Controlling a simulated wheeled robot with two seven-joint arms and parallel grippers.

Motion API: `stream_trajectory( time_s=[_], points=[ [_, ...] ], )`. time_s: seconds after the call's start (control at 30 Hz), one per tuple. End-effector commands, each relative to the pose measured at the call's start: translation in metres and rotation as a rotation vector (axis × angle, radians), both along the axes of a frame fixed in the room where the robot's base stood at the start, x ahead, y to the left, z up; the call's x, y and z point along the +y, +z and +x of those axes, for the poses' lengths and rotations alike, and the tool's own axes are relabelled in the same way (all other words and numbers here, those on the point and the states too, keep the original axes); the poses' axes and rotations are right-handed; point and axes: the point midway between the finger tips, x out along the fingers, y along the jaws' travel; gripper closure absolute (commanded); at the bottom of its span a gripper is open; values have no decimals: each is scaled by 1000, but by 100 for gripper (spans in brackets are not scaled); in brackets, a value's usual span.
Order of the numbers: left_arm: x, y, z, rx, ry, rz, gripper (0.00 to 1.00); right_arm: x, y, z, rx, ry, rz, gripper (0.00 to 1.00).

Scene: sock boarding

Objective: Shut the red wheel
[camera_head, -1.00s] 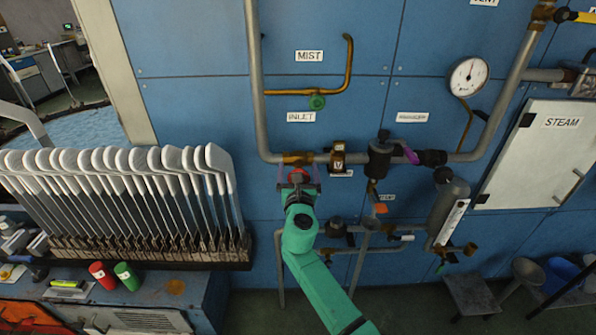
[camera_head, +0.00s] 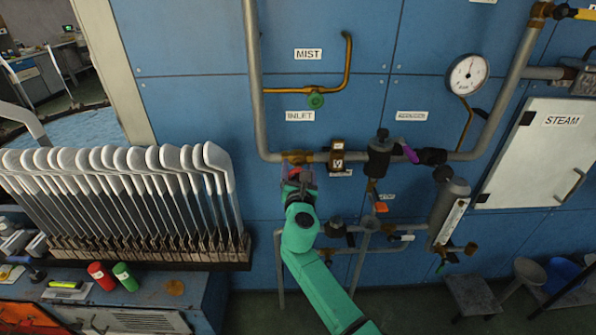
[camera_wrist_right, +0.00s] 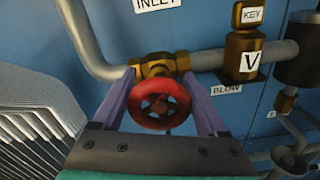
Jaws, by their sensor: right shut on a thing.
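The red wheel (camera_wrist_right: 159,105) is a small spoked handwheel on a brass valve (camera_wrist_right: 160,66) in the pipe under the INLET label. In the head view only a bit of the red wheel (camera_head: 293,172) shows behind my right gripper (camera_head: 300,177). In the right wrist view, the two purple fingers of my right gripper (camera_wrist_right: 160,108) stand on either side of the wheel, shut on its rim. The brass valve also shows in the head view (camera_head: 296,156). My left gripper is not in view.
A brass key block (camera_wrist_right: 243,55) sits on the pipe right of the valve. A pressure gauge (camera_head: 467,75) and a white STEAM door (camera_head: 540,155) are farther right. A rack of white sock boards (camera_head: 120,190) stands close on the left.

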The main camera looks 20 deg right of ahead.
Motion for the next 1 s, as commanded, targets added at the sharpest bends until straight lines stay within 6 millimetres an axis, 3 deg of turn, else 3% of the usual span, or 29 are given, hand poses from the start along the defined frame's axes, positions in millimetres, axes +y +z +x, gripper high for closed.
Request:
stream_trajectory(
  time_s=[0.5, 1.0],
  points=[
    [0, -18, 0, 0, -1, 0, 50, -2, -4, 0, -81, 0, 327, 80],
    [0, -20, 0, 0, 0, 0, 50, -2, -3, -1, -96, -1, 392, 80]
  ],
)
